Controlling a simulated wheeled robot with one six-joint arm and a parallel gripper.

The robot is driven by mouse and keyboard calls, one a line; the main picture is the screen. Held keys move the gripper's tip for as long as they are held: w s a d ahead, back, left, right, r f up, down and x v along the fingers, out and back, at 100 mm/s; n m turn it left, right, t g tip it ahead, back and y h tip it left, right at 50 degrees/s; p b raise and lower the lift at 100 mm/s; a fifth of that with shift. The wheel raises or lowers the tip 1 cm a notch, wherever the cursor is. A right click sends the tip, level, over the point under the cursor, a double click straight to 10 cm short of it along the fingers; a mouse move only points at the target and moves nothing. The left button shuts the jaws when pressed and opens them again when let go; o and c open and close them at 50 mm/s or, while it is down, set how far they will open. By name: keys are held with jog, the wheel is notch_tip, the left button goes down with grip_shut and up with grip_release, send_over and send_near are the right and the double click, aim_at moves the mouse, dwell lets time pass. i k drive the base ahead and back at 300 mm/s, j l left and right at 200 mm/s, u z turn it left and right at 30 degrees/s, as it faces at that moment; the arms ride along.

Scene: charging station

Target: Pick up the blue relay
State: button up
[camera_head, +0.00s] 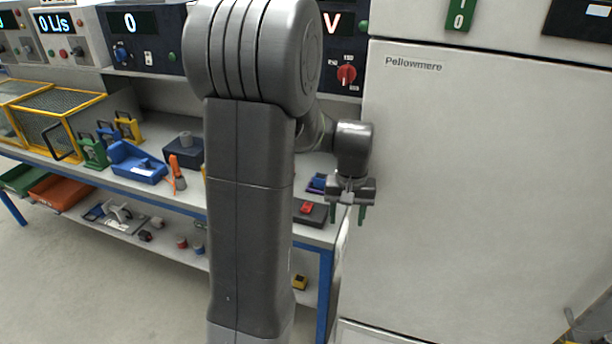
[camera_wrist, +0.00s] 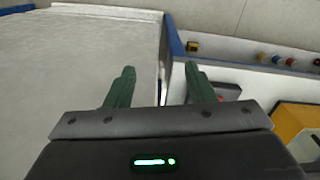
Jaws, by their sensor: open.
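A small blue block (camera_head: 318,183), possibly the blue relay, lies on the bench near its right end, just left of my gripper in the head view. It is partly hidden by my arm, so I cannot be sure of it. My gripper (camera_head: 348,213) hangs in front of the white cabinet, right of the bench end. Its two green fingers point down, apart, with nothing between them.
A dark block with a red top (camera_head: 311,211) sits at the bench's front right corner. The white cabinet (camera_head: 470,190) stands close on the right.

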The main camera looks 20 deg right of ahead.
aim_at(319, 178)
jog(key=i+z, duration=0.2)
jog(key=i, duration=0.45)
jog(key=i+j+z, duration=0.2)
jog(key=i, duration=0.45)
